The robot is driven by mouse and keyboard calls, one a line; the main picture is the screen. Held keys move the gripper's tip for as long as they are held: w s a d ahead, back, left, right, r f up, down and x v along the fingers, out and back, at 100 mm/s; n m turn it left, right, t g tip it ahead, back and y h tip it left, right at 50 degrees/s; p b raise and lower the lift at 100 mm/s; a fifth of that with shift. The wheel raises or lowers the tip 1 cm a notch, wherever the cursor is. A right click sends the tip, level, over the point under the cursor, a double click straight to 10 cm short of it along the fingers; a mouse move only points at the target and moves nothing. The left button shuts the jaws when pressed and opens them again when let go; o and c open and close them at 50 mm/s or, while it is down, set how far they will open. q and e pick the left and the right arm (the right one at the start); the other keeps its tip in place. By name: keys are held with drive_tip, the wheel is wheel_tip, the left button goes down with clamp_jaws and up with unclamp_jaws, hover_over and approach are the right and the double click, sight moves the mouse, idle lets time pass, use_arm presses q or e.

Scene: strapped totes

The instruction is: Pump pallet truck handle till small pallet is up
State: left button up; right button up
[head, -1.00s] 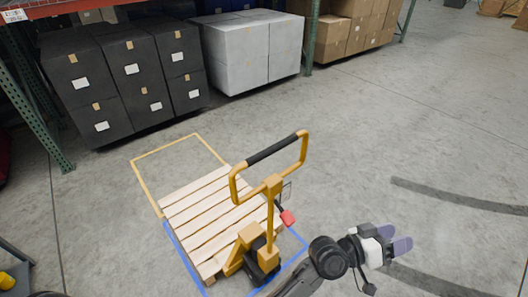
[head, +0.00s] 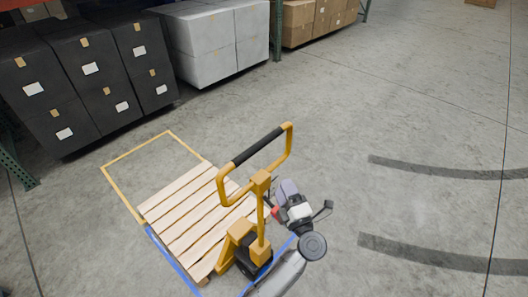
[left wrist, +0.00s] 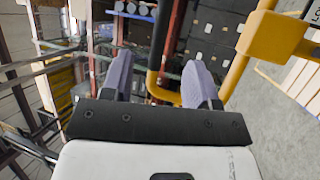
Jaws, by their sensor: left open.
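The yellow pallet truck handle (head: 222,186) is a loop with a black grip bar (head: 257,146), standing upright on its yellow column (head: 260,215). The small wooden pallet (head: 180,212) lies over the truck's forks at floor level, as far as I can tell. My left gripper (head: 284,187) is just right of the column, below the loop, apart from the black grip. In the left wrist view its two purple fingers (left wrist: 155,80) are spread and empty, with yellow handle tubing beyond them. The red lever (head: 275,210) is partly hidden beside my gripper. My right gripper is not in view.
A yellow outline (head: 104,172) and blue tape (head: 172,262) mark the floor around the pallet. Black boxes (head: 60,95) and grey-white boxes (head: 215,45) stand behind, with brown cartons (head: 300,25) farther back. The floor to the right is clear.

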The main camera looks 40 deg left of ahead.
sight(262, 146)
use_arm(q)
drive_tip(key=p+x, duration=0.2)
drive_tip(key=x, duration=1)
drive_tip(key=shift+s+a+r, duration=0.1)
drive_tip(key=shift+s+a, duration=0.05)
drive_tip(key=shift+a, duration=0.1)
drive_tip(key=shift+w+a+r, duration=0.15)
drive_tip(key=shift+w+a, duration=0.15)
drive_tip(key=shift+a, duration=0.35)
